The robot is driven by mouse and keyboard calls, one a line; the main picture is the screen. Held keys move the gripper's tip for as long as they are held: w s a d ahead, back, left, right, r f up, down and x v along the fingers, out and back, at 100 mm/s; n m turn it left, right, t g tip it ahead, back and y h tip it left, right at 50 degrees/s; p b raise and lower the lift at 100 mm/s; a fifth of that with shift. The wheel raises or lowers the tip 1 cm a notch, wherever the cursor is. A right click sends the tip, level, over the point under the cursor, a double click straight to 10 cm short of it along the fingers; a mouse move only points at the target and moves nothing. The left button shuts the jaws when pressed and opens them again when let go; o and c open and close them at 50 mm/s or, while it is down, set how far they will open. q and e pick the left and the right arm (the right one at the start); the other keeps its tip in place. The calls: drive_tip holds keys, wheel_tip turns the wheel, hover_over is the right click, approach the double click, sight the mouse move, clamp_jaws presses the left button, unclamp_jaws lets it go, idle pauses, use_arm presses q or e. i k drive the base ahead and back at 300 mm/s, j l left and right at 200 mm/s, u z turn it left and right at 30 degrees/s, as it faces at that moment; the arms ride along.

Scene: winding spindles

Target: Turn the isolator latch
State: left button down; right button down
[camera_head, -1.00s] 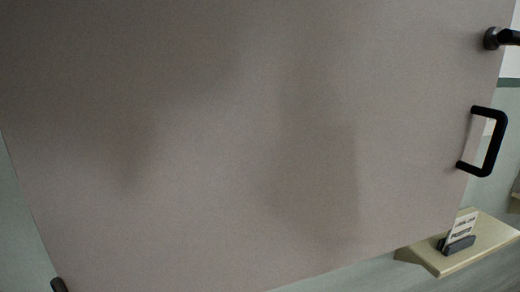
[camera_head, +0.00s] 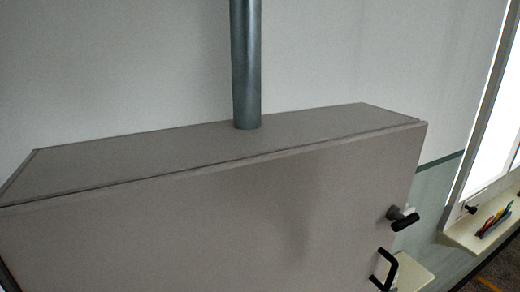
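The isolator latch (camera_head: 403,217) is a dark knob with a short black lever, near the right edge of the grey cabinet door (camera_head: 240,225). Its lever points to the right and slightly down. A black pull handle (camera_head: 384,270) sits below it on the same door, partly cut off by the bottom of the view. The door looks closed against the cabinet. Neither of my grippers is in view.
A grey conduit pipe (camera_head: 246,65) rises from the cabinet top (camera_head: 190,146). A small cream shelf (camera_head: 413,272) shows behind the handle. At the right, a ledge (camera_head: 465,235) holds several coloured pens (camera_head: 494,222) below a bright white panel (camera_head: 503,130).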

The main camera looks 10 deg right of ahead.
sight(402, 222)
drive_tip(key=i+l, duration=0.1)
drive_tip(key=l, duration=0.35)
drive_tip(key=i+l, duration=0.1)
drive_tip(key=l, duration=0.4)
drive_tip(key=i+l, duration=0.1)
drive_tip(key=l, duration=0.35)
